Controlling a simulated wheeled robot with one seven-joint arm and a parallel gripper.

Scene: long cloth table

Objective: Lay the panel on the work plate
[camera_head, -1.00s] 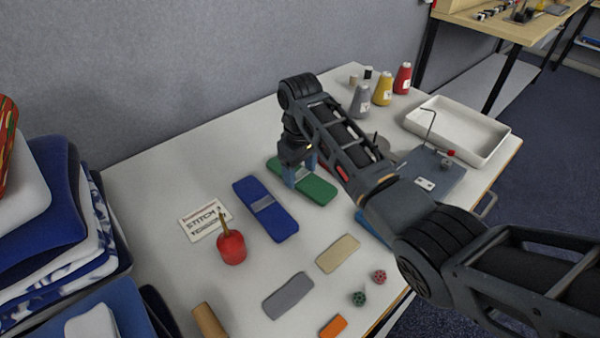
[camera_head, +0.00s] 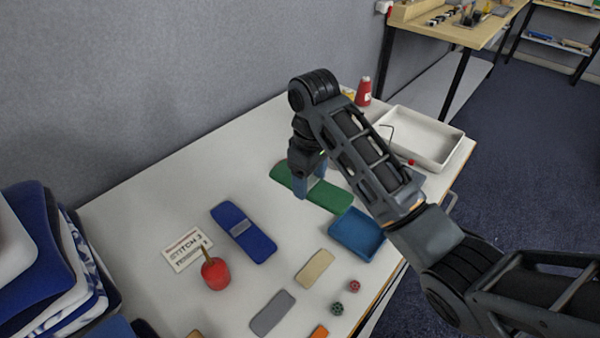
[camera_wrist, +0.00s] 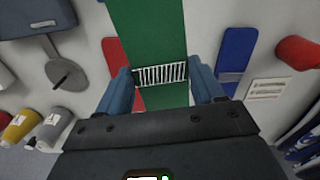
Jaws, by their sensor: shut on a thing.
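The green panel (camera_head: 325,196) is long with rounded ends. My gripper (camera_head: 309,188) is shut on it across its width. In the wrist view the panel (camera_wrist: 135,30) runs between the two fingers (camera_wrist: 160,88), with a white striped band across it. It seems to be held above the table; the exact gap cannot be told. The grey work plate (camera_wrist: 40,18) shows at the upper left of the wrist view, apart from the panel. In the head view my arm hides most of the plate; its bent rod and red knob show.
A red piece (camera_wrist: 117,55) lies partly under the green panel. A blue panel (camera_head: 243,232), a red pincushion-like object (camera_head: 215,272) and a blue tray (camera_head: 357,232) are nearby. Thread cones (camera_wrist: 52,125) and a white tray (camera_head: 425,138) stand towards the back right.

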